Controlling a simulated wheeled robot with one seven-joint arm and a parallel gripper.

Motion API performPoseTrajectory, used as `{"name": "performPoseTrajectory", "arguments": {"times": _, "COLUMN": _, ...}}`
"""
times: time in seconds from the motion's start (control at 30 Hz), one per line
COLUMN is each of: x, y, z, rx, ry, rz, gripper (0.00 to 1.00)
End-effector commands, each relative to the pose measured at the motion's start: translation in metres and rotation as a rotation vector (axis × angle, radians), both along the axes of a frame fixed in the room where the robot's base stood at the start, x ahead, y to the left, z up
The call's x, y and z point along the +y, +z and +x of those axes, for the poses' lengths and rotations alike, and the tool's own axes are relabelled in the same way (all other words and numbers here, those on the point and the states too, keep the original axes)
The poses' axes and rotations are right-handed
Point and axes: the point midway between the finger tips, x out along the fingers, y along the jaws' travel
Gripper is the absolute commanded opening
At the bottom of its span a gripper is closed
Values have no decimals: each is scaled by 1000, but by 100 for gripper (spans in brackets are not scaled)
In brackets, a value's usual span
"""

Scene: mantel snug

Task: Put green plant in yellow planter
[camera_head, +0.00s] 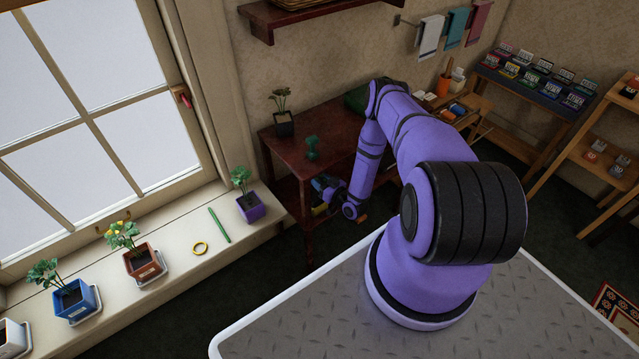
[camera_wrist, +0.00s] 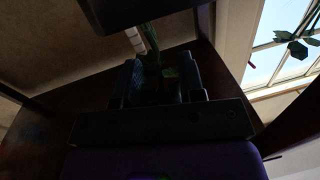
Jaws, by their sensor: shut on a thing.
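My gripper (camera_head: 328,188) is low in front of the dark red table, below the level of its top. In the wrist view the two dark fingers (camera_wrist: 158,82) are closed on a green, stem-like thing (camera_wrist: 152,60), which looks like the green plant. The view is dark, so its full shape is hidden. A small yellow patch (camera_head: 319,210) shows just under the gripper in the head view. I cannot tell whether it is the yellow planter, as the gripper and table cover most of that area.
The red table (camera_head: 335,122) carries a dark potted plant (camera_head: 284,128) and a small green object (camera_head: 312,148).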

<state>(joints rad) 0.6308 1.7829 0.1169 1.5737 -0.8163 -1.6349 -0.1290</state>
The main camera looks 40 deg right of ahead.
Motion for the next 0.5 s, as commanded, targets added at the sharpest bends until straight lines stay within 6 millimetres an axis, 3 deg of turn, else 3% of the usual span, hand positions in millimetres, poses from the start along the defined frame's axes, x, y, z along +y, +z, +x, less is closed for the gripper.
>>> {"name": "performPoseTrajectory", "arguments": {"times": 0.13, "x": 0, "y": -15, "z": 3, "rx": -1, "ry": 1, "rz": -1, "gripper": 0}}
{"name": "performPoseTrajectory", "arguments": {"times": 0.5, "x": 0, "y": -18, "z": 4, "rx": -1, "ry": 0, "rz": -1, "gripper": 0}}
